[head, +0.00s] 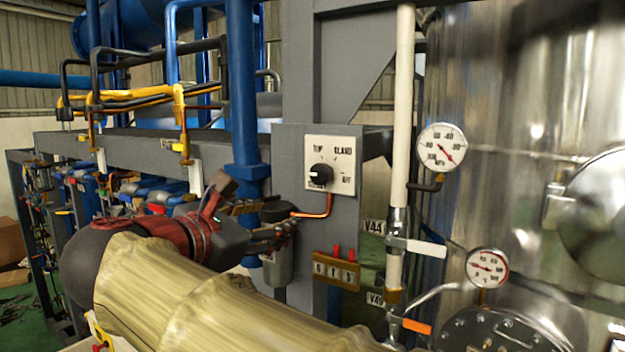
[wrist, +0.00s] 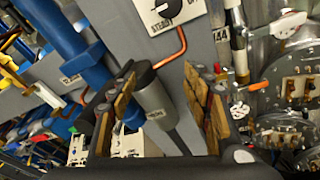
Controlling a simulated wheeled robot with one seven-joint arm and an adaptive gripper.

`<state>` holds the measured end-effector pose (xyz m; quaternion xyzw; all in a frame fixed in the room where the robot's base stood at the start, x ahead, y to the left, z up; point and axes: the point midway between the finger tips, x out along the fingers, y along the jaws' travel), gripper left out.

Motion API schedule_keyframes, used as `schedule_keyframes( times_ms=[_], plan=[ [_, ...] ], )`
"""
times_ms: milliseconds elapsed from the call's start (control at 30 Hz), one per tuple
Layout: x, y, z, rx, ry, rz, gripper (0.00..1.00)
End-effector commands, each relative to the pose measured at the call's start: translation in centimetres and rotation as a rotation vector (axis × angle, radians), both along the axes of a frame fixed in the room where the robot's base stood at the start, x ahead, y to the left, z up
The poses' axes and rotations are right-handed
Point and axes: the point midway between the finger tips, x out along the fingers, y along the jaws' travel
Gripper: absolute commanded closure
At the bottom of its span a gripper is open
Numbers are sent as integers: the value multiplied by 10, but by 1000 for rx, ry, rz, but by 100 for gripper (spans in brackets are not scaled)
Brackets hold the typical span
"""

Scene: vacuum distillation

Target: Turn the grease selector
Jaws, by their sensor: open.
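The grease selector is a round black knob (head: 321,174) on a white plate (head: 343,149) with several labelled positions, fixed to a grey upright panel. The knob's exact pointing is too small to tell. My gripper (head: 282,232) is open and empty, below and left of the plate in the head view, apart from the knob. In the wrist view my gripper (wrist: 165,98) shows two spread fingers with tan pads. There the knob (wrist: 170,10) is at the top edge, partly cut off, beyond the fingertips.
A grey cylinder (head: 278,262) on the panel stands close behind my gripper, with an orange pipe (head: 328,206) running up to the plate. A blue pipe (head: 243,100) is left. A white vertical pipe (head: 402,110), valve handles and gauges (head: 442,147) are right, before a steel vessel (head: 520,150).

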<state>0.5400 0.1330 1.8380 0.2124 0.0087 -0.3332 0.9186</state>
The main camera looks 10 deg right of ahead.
Motion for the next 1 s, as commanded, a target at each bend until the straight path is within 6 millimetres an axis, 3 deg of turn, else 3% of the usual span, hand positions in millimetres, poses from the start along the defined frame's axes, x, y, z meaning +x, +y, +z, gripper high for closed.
schedule_keyframes(
  times_ms=[33, 100, 200, 433, 800, 1000],
  plan=[
    [-4, -9, 26, -91, -5, -23, 50],
    [-12, -19, 52, -213, 17, -56, 50],
    [-19, -27, 62, -336, 78, -88, 50],
    [-17, -35, 62, -408, 150, -92, 50],
    [20, -73, 63, -405, 150, -92, 50],
    [32, -84, 63, -404, 149, -89, 50]
  ],
)
